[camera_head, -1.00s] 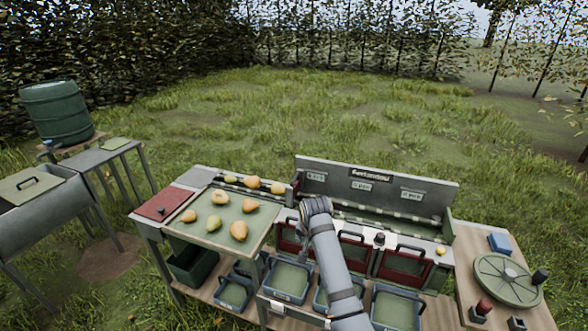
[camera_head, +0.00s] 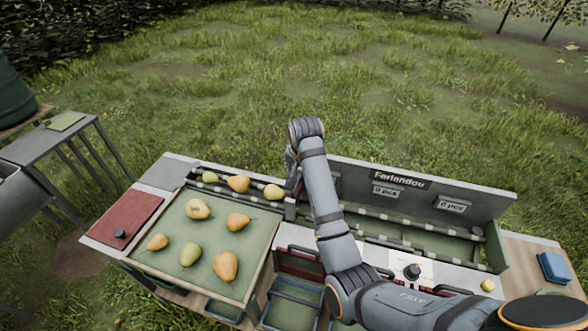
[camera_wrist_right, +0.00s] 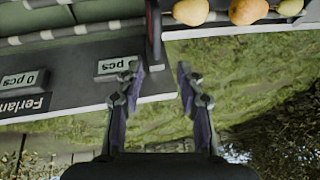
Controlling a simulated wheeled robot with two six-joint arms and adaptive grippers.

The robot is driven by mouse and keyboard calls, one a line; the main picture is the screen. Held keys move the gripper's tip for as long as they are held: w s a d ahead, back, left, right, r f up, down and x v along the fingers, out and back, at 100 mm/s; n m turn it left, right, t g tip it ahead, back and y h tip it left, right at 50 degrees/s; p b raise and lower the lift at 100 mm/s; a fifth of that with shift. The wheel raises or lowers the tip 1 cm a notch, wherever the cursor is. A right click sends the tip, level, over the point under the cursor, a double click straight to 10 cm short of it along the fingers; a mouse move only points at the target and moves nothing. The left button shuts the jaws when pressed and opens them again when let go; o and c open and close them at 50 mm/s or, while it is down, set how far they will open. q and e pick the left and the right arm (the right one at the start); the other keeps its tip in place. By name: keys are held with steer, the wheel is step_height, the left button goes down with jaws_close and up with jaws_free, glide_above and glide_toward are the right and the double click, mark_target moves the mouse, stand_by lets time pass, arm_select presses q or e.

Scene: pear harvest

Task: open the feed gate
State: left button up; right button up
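The feed gate appears to be the narrow dark red upright plate (camera_wrist_right: 154,30) between the pears and the roller lane, at the top of the wrist view. My right gripper (camera_wrist_right: 160,78) is open and empty, its two fingers apart on either side of the plate's line. The plate lies beyond the fingertips, and I see no contact. In the head view my right arm comes in from the lower right and bends down behind the pear tray's right corner. Its fingertips are hard to make out there. My left gripper is not in view.
Several pears lie on the green sloping tray (camera_head: 262,228), and a few sit on rollers behind it. The grey back panel (camera_head: 470,190) with "0 pcs" displays stands right of my wrist. A black knob (camera_head: 412,272) is on the front ledge. Grass lies behind.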

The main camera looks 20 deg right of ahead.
steer(key=s, duration=0.2)
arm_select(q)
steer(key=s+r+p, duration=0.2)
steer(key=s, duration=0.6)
arm_select(e)
glide_above(297, 185)
steer(key=s, duration=0.2)
step_height(297, 185, down, 5)
steer(key=shift+a+f, duration=0.1)
steer(key=x, duration=0.3)
steer(key=shift+w+f+p, duration=0.25)
steer(key=shift+w+p, duration=0.05)
steer(key=shift+w, duration=0.1)
steer(key=shift+s+f, duration=0.1)
steer(key=shift+c, duration=1.3)
steer(key=c, duration=0.5)
jaws_close()
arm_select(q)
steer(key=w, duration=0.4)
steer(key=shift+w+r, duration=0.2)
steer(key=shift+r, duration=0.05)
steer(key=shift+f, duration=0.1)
